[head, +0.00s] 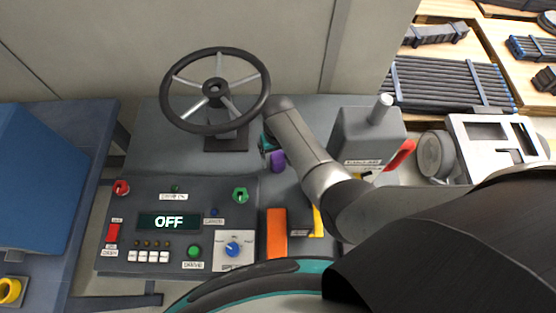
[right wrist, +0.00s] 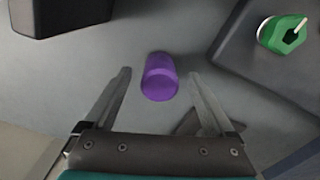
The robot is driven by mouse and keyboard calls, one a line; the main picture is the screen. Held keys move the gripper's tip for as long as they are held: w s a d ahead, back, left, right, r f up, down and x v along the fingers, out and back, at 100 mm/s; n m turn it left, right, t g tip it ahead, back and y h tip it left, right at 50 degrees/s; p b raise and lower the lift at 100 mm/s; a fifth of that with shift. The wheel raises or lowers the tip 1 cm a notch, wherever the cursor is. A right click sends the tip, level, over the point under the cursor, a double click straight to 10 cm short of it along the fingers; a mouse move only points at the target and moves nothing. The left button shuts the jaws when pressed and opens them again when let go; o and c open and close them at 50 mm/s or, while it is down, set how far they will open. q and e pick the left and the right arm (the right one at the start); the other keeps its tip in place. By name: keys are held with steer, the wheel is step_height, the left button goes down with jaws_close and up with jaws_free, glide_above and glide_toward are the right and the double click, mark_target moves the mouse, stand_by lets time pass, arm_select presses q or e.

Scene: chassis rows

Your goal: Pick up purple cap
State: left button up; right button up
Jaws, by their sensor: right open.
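The purple cap (right wrist: 160,78) stands on the grey surface in the right wrist view, between and just beyond the fingertips of my right gripper (right wrist: 160,80). The fingers are apart and appear not to touch it. In the head view the purple cap (head: 278,160) shows beside my right gripper (head: 268,152), partly hidden by my arm. My left gripper is in neither view.
A steering wheel (head: 215,90) rises behind the control panel (head: 170,185), whose display reads OFF. A green knob (head: 240,195) sits at the panel's corner. A grey box with a lever (head: 365,138) stands to the right.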

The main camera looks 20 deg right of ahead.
steer(key=shift+c, duration=0.3)
jaws_close()
stand_by(0.3)
steer(key=shift+r, duration=0.15)
